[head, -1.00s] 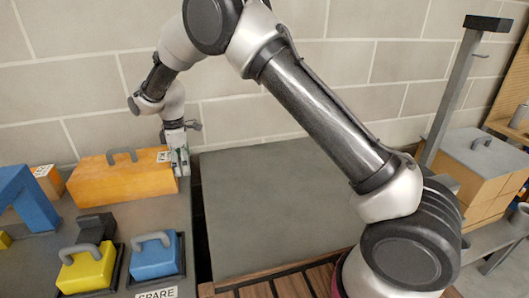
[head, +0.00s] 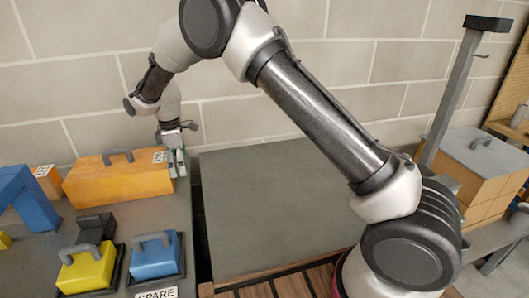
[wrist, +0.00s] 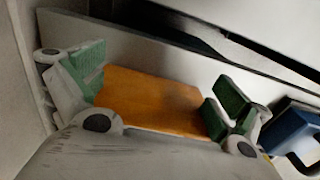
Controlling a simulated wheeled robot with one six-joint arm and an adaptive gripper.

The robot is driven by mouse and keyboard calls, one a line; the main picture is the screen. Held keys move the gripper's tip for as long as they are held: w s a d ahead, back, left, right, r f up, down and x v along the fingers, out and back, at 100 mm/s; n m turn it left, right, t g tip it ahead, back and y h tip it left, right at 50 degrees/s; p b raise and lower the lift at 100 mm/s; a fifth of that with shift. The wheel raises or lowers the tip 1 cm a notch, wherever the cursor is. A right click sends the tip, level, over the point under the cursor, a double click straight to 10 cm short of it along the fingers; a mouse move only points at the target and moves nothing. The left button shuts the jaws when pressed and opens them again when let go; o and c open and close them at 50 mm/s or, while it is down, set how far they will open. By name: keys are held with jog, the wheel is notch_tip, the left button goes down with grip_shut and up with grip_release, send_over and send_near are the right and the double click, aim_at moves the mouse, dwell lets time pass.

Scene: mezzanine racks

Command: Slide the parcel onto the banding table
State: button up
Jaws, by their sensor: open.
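The orange parcel (head: 120,184) with a grey handle on top lies on the grey surface at the left, near the wall. My gripper (head: 177,165) is at the parcel's right end, pointing down, with its fingers close against or touching that end; contact is hard to tell. In the wrist view the green-padded fingers (wrist: 158,92) are spread wide, with the orange parcel (wrist: 150,98) showing between them. The grey tabletop (head: 270,205), which looks like the banding table, is to the right of the parcel across a dark gap. Its surface is bare.
A yellow block (head: 86,271) and a blue block (head: 154,258) with handles stand in front of the parcel. A blue arch (head: 27,200) and a small orange box (head: 47,181) are left. A post (head: 452,95) and a grey-topped carton (head: 478,165) stand at the right.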

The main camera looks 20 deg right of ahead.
jog(key=shift+a, duration=0.15)
jog(key=d+r, duration=0.3)
jog(key=r, duration=1)
dwell(0.7)
